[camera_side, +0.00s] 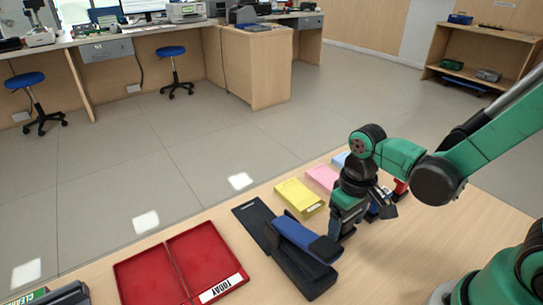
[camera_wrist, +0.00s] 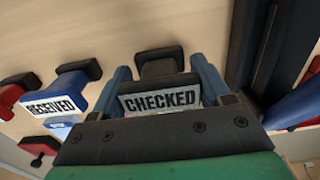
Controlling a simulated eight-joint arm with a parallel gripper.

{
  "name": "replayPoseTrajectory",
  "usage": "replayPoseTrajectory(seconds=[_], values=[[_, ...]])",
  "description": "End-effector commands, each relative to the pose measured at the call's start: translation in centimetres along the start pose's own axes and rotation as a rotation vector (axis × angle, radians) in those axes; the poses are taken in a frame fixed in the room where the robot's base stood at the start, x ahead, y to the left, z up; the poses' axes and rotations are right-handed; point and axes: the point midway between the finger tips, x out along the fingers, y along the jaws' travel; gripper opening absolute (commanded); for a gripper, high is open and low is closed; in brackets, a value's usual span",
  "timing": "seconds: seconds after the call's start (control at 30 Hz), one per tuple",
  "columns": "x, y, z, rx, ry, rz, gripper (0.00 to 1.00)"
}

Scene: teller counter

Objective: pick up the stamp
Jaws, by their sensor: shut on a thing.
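The stamp between my fingers is black with a white label reading CHECKED (camera_wrist: 160,62) in the wrist view. My gripper (camera_wrist: 165,82) has a blue finger on each side of it and is shut on it. In the side view my gripper (camera_side: 348,222) is low over the counter, just right of the blue and black stapler. The held stamp is mostly hidden there by the fingers. A blue stamp labelled RECEIVED (camera_wrist: 72,90) stands to the left in the wrist view, with a red stamp (camera_wrist: 12,92) beyond it.
The blue and black stapler (camera_side: 305,240) lies close left of my gripper. Beyond it are a black pad (camera_side: 252,218), a yellow pad (camera_side: 298,197) and a pink pad (camera_side: 322,177). An open red tray labelled TODAY (camera_side: 185,260) lies left. The counter's front right is bare.

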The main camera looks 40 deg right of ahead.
Motion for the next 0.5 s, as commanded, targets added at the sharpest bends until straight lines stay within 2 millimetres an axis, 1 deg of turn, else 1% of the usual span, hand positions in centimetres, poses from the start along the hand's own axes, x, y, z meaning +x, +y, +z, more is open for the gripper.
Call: replayPoseTrajectory(seconds=[0.17, 0.37, 0.5], values=[[-2.0, 0.0, 0.1, 0.0, 0.0, 0.0, 0.17], [-6.0, 0.0, 0.1, 0.0, 0.0, 0.0, 0.17], [-9.1, 0.0, 0.1, 0.0, 0.0, 0.0, 0.17]])
